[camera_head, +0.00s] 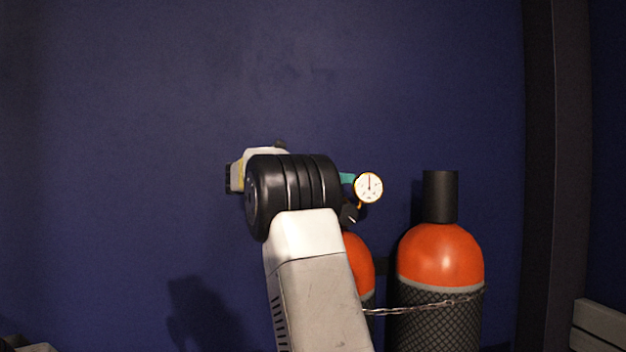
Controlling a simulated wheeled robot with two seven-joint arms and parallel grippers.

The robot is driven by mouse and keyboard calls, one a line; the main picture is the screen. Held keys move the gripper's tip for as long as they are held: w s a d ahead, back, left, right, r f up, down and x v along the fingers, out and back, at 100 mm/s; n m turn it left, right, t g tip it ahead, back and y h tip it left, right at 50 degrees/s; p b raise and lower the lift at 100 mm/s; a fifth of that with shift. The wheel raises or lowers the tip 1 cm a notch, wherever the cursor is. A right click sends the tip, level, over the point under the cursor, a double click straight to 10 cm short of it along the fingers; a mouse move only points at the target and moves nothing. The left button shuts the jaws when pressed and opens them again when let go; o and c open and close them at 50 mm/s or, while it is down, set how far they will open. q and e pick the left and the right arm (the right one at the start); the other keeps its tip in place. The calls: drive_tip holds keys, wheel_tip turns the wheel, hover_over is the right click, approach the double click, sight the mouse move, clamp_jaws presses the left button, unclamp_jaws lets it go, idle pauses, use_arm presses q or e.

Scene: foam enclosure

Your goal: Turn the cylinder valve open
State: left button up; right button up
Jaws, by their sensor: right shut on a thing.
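Two orange-topped gas cylinders stand against the dark blue wall. The left cylinder (361,262) is mostly hidden behind my right arm; the right cylinder (440,257) wears a black cap (440,196). Above the left cylinder, a round white gauge (369,187) and a teal part (347,178) stick out to the right of my wrist. My right gripper (349,213) is at the top of the left cylinder, shut on the cylinder valve. My wrist hides most of the gripper and the valve, so the valve's turn angle cannot be seen. My left gripper is not in view.
A chain (425,306) runs across the dark mesh-covered cylinder bodies. A dark post (556,170) stands at the right, with a light grey ledge (600,325) at lower right. The wall area at left is open, with an arm shadow on it.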

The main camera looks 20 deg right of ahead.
drive_tip(key=shift+n+t, duration=0.3)
drive_tip(key=shift+t, duration=0.1)
drive_tip(key=n+t+y, duration=0.1)
drive_tip(key=n+t, duration=0.2)
drive_tip(key=t, duration=0.2)
drive_tip(key=w+n+t+y, duration=0.1)
drive_tip(key=n+t+y, duration=0.1)
drive_tip(key=t, duration=0.3)
drive_tip(key=w+n+t+y, duration=0.1)
drive_tip(key=n+t, duration=0.3)
drive_tip(key=n, duration=0.1)
drive_tip(key=shift+w+a+f+t, duration=0.1)
drive_tip(key=shift+w+a+t, duration=0.15)
drive_tip(key=shift+a+t, duration=0.15)
drive_tip(key=shift+n+t+y, duration=0.3)
drive_tip(key=shift+y, duration=0.1)
drive_tip(key=o, duration=1.4)
drive_tip(key=shift+c, duration=0.2)
